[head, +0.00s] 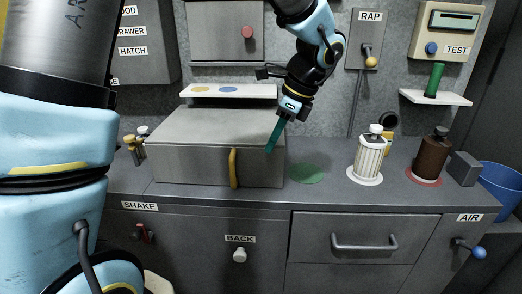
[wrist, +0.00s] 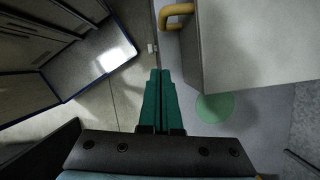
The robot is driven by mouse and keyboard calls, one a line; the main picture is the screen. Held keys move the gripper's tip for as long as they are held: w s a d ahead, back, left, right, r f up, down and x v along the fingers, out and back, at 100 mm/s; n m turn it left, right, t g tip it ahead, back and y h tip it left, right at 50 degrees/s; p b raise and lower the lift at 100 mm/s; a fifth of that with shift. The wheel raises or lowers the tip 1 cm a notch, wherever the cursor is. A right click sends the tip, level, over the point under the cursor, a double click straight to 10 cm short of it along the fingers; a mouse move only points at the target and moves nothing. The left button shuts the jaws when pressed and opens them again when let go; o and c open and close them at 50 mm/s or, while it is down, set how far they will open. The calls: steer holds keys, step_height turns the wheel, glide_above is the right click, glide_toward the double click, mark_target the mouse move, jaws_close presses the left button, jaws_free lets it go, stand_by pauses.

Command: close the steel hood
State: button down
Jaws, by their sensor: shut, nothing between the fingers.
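The steel hood (head: 212,135) is a grey box-shaped cover on the left part of the counter, with a yellow upright handle (head: 233,168) on its front. It looks down, with its lower edge at the counter top and no gap visible. In the wrist view the hood (wrist: 255,45) fills the upper right, with the handle (wrist: 176,14) at the top. My gripper (head: 269,150) has green fingers, shut and empty, pointing down across the hood's right front part in the head view. In the wrist view the fingertips (wrist: 160,72) are beside the hood, with a visible gap.
A green disc (head: 305,174) lies right of the hood. A white ribbed canister (head: 369,158) and a brown canister (head: 432,158) stand further right. A white shelf (head: 230,91) is behind the hood. A drawer (head: 350,239) and a blue bin (head: 502,185) also show.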

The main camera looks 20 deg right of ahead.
mark_target(258, 167)
steer(key=w+a+f+p, duration=0.2)
steer(key=w+a+f, duration=0.2)
steer(key=a+f, duration=0.2)
steer(key=shift+w+f, duration=0.2)
steer(key=shift+f, duration=0.7)
steer(key=shift+a, duration=0.1)
